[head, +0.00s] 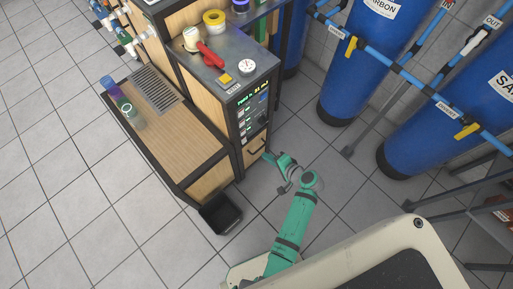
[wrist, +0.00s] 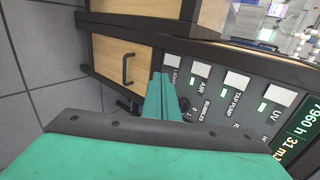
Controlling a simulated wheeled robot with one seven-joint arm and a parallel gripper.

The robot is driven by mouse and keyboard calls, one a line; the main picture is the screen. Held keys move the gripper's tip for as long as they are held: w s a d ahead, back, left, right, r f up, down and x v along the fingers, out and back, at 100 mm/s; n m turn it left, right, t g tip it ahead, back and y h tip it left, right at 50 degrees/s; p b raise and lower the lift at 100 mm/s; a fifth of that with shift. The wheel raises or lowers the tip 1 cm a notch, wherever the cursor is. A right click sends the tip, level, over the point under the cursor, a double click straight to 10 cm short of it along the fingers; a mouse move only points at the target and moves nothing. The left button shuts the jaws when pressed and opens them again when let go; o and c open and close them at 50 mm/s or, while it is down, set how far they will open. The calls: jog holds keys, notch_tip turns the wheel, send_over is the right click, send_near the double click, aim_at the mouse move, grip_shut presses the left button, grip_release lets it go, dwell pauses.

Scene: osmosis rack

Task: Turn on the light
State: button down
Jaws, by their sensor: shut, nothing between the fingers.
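The control panel (wrist: 215,110) fills the right of the wrist view, turned sideways. Its white light switch (wrist: 173,62), labelled LIGHT, is at the end of the row nearest the drawer. My gripper (wrist: 160,76) is shut and empty, its green fingertips just beside the light switch and label in the picture. I cannot tell whether they touch the panel. My fingers hide part of the panel around the LIGHT label. In the head view my gripper (head: 268,157) is low by the cabinet front, below the panel (head: 252,115).
White switches for air (wrist: 201,71), tap pump (wrist: 236,82) and UV (wrist: 283,95) follow along the row, with green indicators. A wooden drawer (wrist: 112,55) with a black handle (wrist: 127,69) adjoins the panel. A black bin (head: 221,214) stands on the floor. Blue tanks (head: 350,85) stand right.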

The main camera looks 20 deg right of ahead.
send_near(244, 143)
notch_tip(244, 143, down, 3)
jog(key=w, duration=0.1)
jog(key=shift+w+a, duration=0.3)
jog(key=shift+w, duration=0.65)
jog(key=shift+w+a, duration=0.3)
jog(key=shift+w, duration=0.6)
jog(key=shift+w+a+f, duration=0.2)
jog(key=shift+w+f, duration=0.05)
jog(key=shift+w, duration=0.05)
jog(key=shift+f, duration=0.2)
jog(key=shift+a, duration=0.1)
